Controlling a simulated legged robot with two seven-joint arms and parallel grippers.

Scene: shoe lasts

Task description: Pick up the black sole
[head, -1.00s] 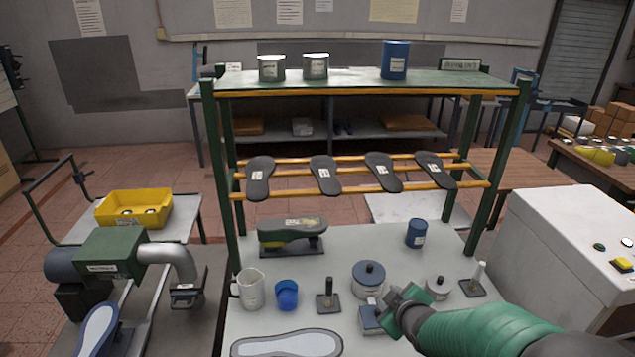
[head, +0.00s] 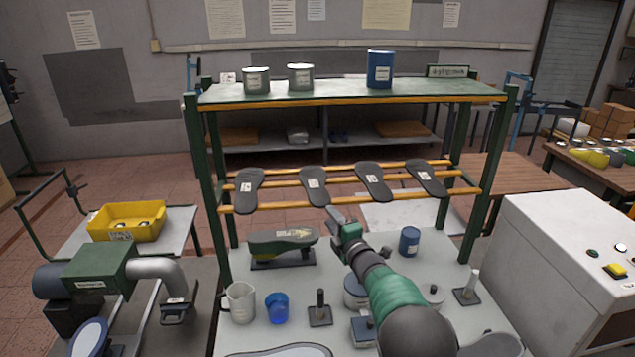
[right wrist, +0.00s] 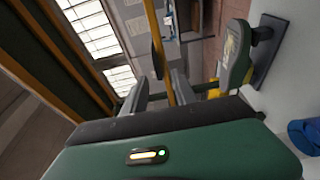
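Several black soles with white labels lie in a row across the orange rails of the green rack: far left (head: 245,190), second (head: 314,186), third (head: 373,181) and far right (head: 427,179). My right gripper (head: 340,221) is raised in front of the rack, just below and between the second and third soles. It looks empty and apart from them. In the right wrist view its two fingers (right wrist: 158,90) stand apart with a gap between them. My left gripper is not in view.
A green shoe last (head: 283,241) stands left of my right gripper; it also shows in the wrist view (right wrist: 236,58). A mug (head: 239,303), blue cup (head: 277,308), blue can (head: 409,241) and lidded pots crowd the table. Rack posts (head: 207,170) flank the rails.

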